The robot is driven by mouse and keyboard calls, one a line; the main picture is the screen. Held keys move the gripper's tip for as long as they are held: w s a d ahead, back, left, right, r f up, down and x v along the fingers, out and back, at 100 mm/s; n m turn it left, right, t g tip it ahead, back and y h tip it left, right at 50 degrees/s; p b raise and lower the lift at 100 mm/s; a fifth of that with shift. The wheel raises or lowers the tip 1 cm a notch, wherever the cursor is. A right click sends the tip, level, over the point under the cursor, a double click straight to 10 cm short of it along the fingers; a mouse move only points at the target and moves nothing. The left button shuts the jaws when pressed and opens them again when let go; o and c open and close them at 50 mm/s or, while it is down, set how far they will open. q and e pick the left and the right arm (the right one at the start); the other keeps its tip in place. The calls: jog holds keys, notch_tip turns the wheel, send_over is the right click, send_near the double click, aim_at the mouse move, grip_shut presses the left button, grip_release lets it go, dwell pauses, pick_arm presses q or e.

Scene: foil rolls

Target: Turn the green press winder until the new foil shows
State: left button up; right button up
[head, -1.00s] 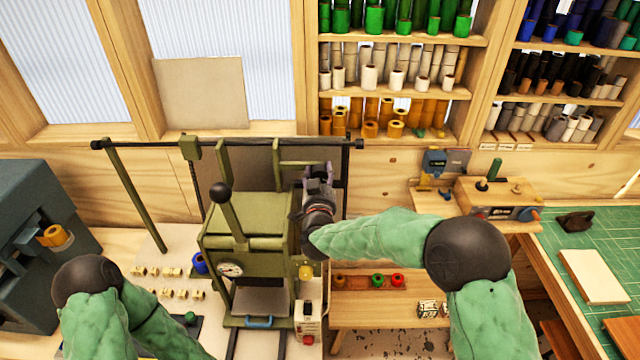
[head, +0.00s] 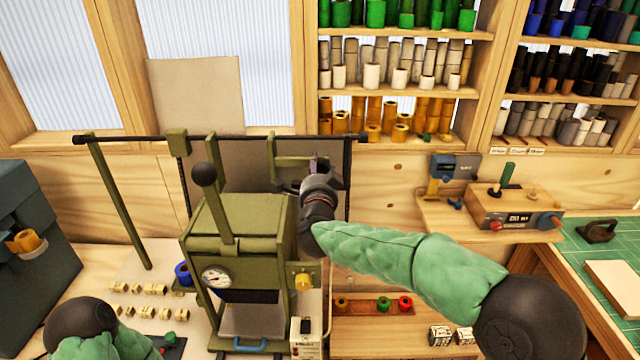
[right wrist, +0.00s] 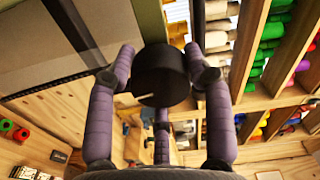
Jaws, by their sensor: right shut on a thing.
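The green press (head: 240,216) stands left of centre in the head view, with a black ball-topped lever (head: 204,175) and a round gauge on its front. A dark grey-brown sheet (head: 245,180) hangs behind it below a black bar (head: 230,139); I cannot tell if this is old or new foil. My right gripper (head: 316,165) is at the press's upper right, by the bar's right end. In the right wrist view my purple fingers (right wrist: 160,52) are closed around a black round knob (right wrist: 160,76), seemingly the winder's. My left gripper is out of view; only my left arm shows.
Shelves of coloured foil rolls (head: 372,75) line the back wall. A tray with rolls (head: 384,304) lies below my right arm. A small bench with a control box (head: 515,215) and a green cutting mat (head: 610,235) are at right.

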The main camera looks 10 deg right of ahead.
jog(key=m+b, duration=0.1)
jog(key=f+m+b, duration=0.1)
jog(key=m+b, duration=0.1)
jog(key=b, duration=0.1)
jog(key=shift+a+f+m, duration=0.15)
jog(key=shift+a+m, duration=0.1)
jog(key=shift+m, duration=0.15)
jog(key=shift+r+m+b, duration=0.2)
jog(key=shift+m+b, duration=0.6)
jog(key=shift+m, duration=0.2)
jog(key=shift+r, duration=0.15)
jog(key=o, duration=1.1)
jog(key=shift+o, duration=0.4)
jog(key=shift+w+a+r, duration=0.1)
jog(key=shift+r, duration=0.15)
jog(key=v, duration=1.2)
jog(key=shift+d, duration=0.2)
jog(key=shift+c, duration=0.2)
